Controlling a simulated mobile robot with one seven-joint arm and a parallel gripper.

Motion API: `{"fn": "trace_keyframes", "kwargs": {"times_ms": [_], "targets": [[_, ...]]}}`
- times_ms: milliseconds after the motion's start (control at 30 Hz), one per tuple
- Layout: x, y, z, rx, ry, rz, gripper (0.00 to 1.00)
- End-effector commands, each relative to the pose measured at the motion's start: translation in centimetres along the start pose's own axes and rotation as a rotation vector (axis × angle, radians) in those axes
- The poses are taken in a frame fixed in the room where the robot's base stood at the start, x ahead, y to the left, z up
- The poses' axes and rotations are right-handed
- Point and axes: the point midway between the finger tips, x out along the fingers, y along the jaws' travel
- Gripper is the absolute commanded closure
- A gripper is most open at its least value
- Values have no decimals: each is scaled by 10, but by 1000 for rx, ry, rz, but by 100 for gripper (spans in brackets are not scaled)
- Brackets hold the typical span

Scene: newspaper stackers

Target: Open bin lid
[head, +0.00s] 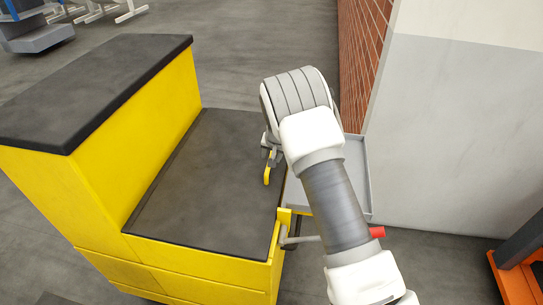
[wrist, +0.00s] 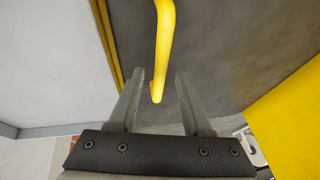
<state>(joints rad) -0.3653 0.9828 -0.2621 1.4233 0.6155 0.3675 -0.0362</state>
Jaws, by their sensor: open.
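The bin is a yellow box (head: 195,258) with a flat dark grey lid (head: 205,185) on its lower section. The lid lies flat and looks shut. A yellow handle (head: 267,174) stands at the lid's right side. In the wrist view, the handle (wrist: 165,35) is a yellow bar whose rounded end comes down between my fingers. My gripper (wrist: 160,73) is open, with one finger on each side of the bar and gaps between. In the head view, my gripper (head: 268,155) is partly hidden by my wrist. The dark lid (wrist: 230,45) fills much of the wrist view.
A taller yellow section with a dark top (head: 90,85) rises on the left. A grey tray (head: 356,180) sits right of the lid, partly behind my arm. A white-grey wall (head: 465,130) and brick wall (head: 362,50) stand at right. An orange frame (head: 517,270) is at lower right.

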Motion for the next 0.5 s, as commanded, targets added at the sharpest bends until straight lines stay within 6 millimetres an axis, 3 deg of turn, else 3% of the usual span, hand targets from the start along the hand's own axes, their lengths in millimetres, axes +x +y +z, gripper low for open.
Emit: {"fn": "trace_keyframes", "kwargs": {"times_ms": [333,500], "targets": [[2,0,0,0,1,0,52],[2,0,0,0,0,0,83]]}}
